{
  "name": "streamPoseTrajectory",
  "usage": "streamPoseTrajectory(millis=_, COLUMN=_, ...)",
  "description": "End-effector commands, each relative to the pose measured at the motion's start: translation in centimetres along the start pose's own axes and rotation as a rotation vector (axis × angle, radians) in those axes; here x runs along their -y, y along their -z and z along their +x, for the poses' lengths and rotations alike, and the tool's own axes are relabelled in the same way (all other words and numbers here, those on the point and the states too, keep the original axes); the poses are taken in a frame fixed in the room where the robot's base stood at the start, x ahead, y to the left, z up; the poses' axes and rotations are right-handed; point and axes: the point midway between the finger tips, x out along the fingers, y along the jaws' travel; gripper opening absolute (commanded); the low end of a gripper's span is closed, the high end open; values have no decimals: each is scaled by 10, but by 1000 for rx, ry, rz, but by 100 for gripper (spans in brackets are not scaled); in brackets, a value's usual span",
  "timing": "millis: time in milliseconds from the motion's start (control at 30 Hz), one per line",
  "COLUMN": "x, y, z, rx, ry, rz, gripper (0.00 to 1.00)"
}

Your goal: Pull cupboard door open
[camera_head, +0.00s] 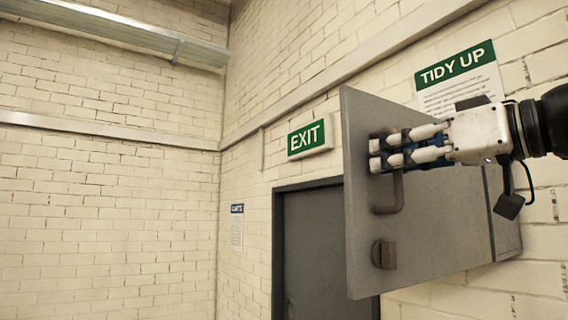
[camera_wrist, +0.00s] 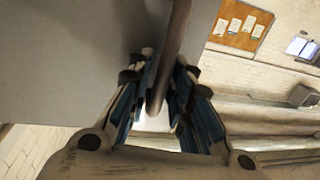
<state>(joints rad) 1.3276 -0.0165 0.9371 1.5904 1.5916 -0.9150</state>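The grey cupboard door (camera_head: 430,235) stands at an angle to the brick wall in the head view, its near left edge out from the wall. The brown bar handle (camera_head: 389,209) is on its face, with its upper part hidden by my gripper (camera_head: 378,152). In the wrist view the handle (camera_wrist: 172,55) runs between the fingertips of my gripper (camera_wrist: 165,80), which appear closed around it. The cupboard's inside is not visible.
A grey doorway (camera_head: 312,250) under a green EXIT sign (camera_head: 306,139) lies left of the cupboard door. A TIDY UP notice (camera_head: 457,72) is on the wall behind my gripper. A notice board (camera_wrist: 241,26) shows in the wrist view.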

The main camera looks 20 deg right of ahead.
Motion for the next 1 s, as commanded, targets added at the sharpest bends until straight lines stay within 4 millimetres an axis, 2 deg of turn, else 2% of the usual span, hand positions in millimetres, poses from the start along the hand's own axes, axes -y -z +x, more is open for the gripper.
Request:
streamPoseTrajectory(millis=233, x=0, y=-1, z=0, rx=2, ry=0, rz=1, gripper=19)
streamPoseTrajectory(millis=367, x=-2, y=-1, z=-8, rx=3, ry=-2, rz=2, gripper=19)
streamPoseTrajectory(millis=467, x=-2, y=-1, z=-22, rx=3, ry=-5, rz=2, gripper=19)
streamPoseTrajectory(millis=800, x=-2, y=-1, z=-90, rx=1, ry=-6, rz=1, gripper=19)
streamPoseTrajectory(millis=1000, x=-1, y=-1, z=-114, rx=1, ry=-2, rz=1, gripper=19)
